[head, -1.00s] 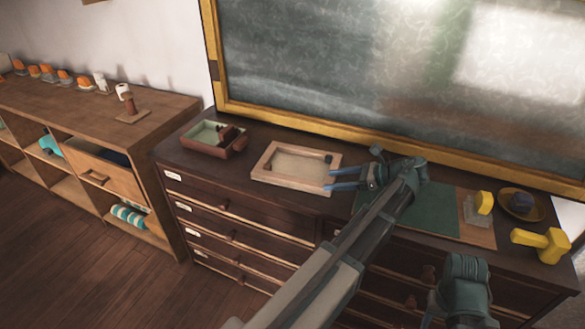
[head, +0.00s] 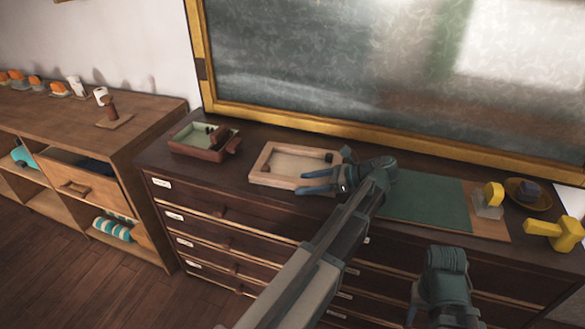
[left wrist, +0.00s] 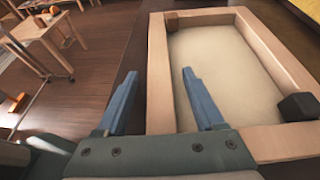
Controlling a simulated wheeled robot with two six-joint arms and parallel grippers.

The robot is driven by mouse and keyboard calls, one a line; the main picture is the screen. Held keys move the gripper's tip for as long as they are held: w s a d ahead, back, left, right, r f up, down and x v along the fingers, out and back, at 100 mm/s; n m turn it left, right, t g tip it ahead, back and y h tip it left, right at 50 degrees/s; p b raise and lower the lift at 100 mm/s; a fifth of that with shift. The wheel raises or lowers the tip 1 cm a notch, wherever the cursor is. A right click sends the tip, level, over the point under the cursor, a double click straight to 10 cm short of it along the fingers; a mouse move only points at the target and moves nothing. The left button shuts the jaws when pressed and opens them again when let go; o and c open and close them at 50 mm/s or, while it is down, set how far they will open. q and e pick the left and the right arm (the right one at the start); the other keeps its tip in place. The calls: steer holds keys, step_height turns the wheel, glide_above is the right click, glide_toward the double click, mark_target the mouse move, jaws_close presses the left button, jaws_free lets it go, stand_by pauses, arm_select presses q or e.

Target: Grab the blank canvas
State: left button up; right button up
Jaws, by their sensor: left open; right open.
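A shallow light-wood frame with a plain cream inside (head: 290,165), the closest match to a blank canvas, lies flat on the dark drawer cabinet. In the left wrist view the cream panel (left wrist: 220,70) has small dark blocks in its corners. My left gripper (head: 304,181) is open and empty at its front right side. In the left wrist view my gripper (left wrist: 160,73) has one blue finger outside the frame's rim and the other over the inner side; contact cannot be told. My right gripper (head: 413,303) is low at the cabinet's front, partly cut off, holding nothing visible.
A green-lined box (head: 200,142) stands left of the frame. A green mat (head: 430,203), a yellow-topped block (head: 491,197), a bowl (head: 528,192) and a yellow hammer-like thing (head: 555,234) lie to the right. A chalkboard (head: 330,65) rises behind. A low shelf (head: 60,110) stands left.

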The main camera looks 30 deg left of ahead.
arm_select(q)
steer(key=shift+d+r, duration=0.1)
jaws_close()
stand_by(1.2)
